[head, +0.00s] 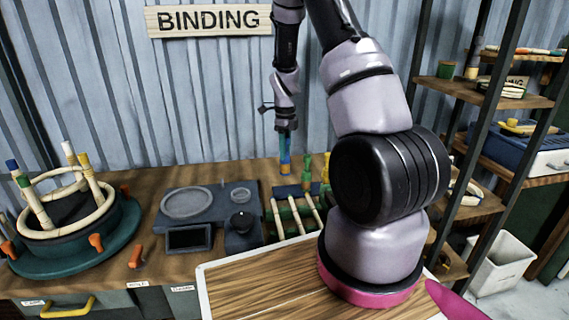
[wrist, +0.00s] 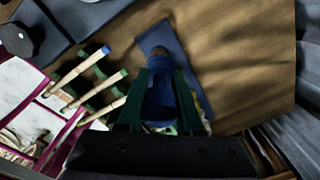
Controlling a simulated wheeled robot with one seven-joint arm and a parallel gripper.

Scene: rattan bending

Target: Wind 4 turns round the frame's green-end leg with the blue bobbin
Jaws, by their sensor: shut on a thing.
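My gripper (head: 285,150) is shut on the blue bobbin (head: 284,168) at the back of the bench, above a dark blue mat (wrist: 155,38). The wrist view shows the bobbin (wrist: 160,97) between the two dark green fingers; whether it touches the mat is unclear. The rattan frame (head: 62,232) stands far to the left of my gripper, on a round teal base, with its legs pointing up. Its green-end leg (head: 35,203) is at the front left. Other legs have blue, white and yellow ends. I cannot make out any winding on the green-end leg.
Green and yellow bobbins (head: 307,172) stand just right of my gripper. A rack of rattan sticks (head: 297,215) lies in front. A grey scale-like device (head: 187,203) and a dark small screen (head: 188,239) sit between frame and gripper. Orange clamps (head: 96,242) ring the base.

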